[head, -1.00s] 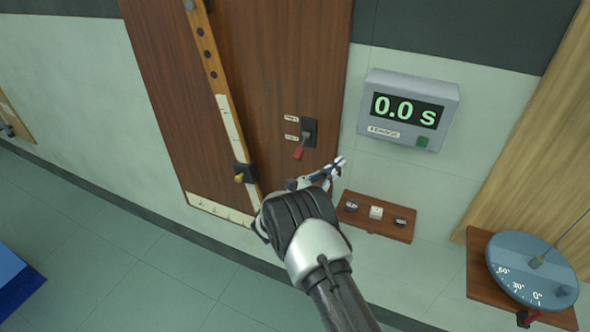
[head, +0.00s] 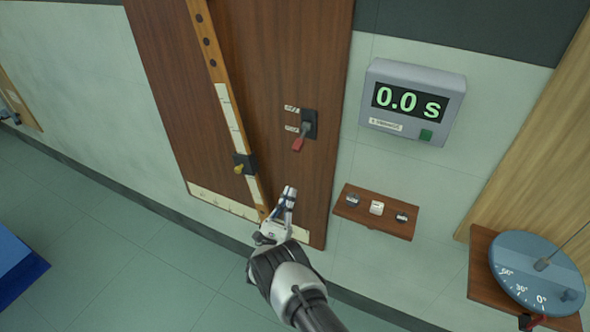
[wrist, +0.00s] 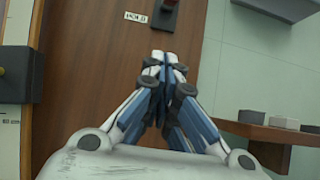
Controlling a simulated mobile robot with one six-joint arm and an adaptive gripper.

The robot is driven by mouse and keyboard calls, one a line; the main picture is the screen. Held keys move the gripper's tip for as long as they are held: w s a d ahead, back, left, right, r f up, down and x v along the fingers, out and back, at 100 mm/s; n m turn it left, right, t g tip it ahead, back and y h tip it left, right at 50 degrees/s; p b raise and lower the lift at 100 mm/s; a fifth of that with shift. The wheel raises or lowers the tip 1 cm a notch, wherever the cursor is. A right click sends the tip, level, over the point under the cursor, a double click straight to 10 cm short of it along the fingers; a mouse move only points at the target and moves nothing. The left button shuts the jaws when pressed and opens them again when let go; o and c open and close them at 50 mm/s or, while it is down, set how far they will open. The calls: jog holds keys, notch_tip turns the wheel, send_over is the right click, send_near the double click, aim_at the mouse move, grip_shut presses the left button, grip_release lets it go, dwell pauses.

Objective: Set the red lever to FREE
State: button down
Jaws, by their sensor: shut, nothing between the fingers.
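The red lever (head: 298,144) sits on a dark plate (head: 310,120) fixed to the brown wooden panel. Its red end hangs toward the bottom, near the lower of two small labels (head: 291,128); their lettering is too small to read surely.
A wooden scale strip (head: 229,115) with a dark slider block (head: 244,163) runs left of the lever. A small shelf (head: 375,222) with small blocks juts out at right. A timer (head: 415,103) reads 0.0 s. A round dial (head: 535,270) stands at far right.

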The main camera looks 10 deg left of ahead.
aim_at(302, 138)
jog(key=w+d+r, duration=0.2)
jog(key=w+r, duration=0.3)
jog(key=r, duration=0.4)
jog(key=shift+w+r+b, duration=0.25)
jog(key=shift+r+b, duration=0.15)
